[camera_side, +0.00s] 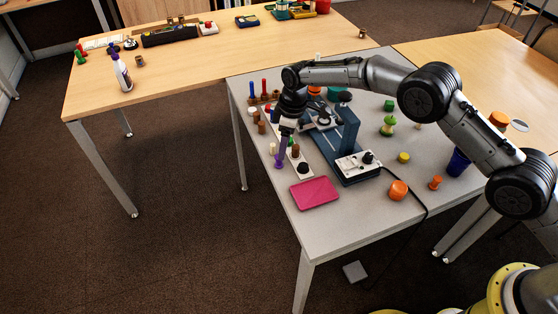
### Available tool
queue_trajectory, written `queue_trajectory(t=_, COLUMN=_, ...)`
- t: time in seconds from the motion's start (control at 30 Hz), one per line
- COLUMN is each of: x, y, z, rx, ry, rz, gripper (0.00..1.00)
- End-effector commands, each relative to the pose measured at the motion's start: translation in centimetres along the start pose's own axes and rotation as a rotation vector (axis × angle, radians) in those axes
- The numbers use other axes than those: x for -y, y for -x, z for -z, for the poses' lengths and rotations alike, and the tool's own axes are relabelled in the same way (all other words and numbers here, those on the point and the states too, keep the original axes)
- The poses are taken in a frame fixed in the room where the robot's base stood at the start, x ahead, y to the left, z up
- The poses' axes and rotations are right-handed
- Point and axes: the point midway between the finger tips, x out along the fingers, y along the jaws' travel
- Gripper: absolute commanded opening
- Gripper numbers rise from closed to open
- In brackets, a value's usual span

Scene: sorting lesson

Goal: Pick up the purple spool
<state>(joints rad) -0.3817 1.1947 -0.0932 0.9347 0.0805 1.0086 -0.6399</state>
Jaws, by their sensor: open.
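The purple spool (279,163) is small in the side view, near the left edge of the grey table. My gripper (283,148) points down directly above it, with its fingertips at or very near the spool's top. The jaws are open. The fingers and the spool overlap in this view, so I cannot tell whether the fingers stand around the spool or just above it. The upper part of the spool is partly hidden.
A blue device (349,130) stands to the right, with a white control box (357,165). A pink tray (314,193) lies in front. Orange, yellow and green pieces are scattered on the right.

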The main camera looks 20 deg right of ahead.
Motion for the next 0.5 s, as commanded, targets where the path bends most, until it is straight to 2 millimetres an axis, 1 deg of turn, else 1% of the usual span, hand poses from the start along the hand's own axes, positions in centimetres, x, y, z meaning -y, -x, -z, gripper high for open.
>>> queue_trajectory(t=0.17, x=0.2, y=-1.1, z=0.2, rx=0.0, ry=0.001, rz=0.0, gripper=0.67)
queue_trajectory(t=0.4, x=0.5, y=-4.4, z=0.8, rx=0.0, ry=-0.001, rz=0.0, gripper=0.67)
queue_trajectory(t=0.5, x=0.5, y=-5.2, z=0.9, rx=-0.002, ry=-0.001, rz=-0.001, gripper=0.67)
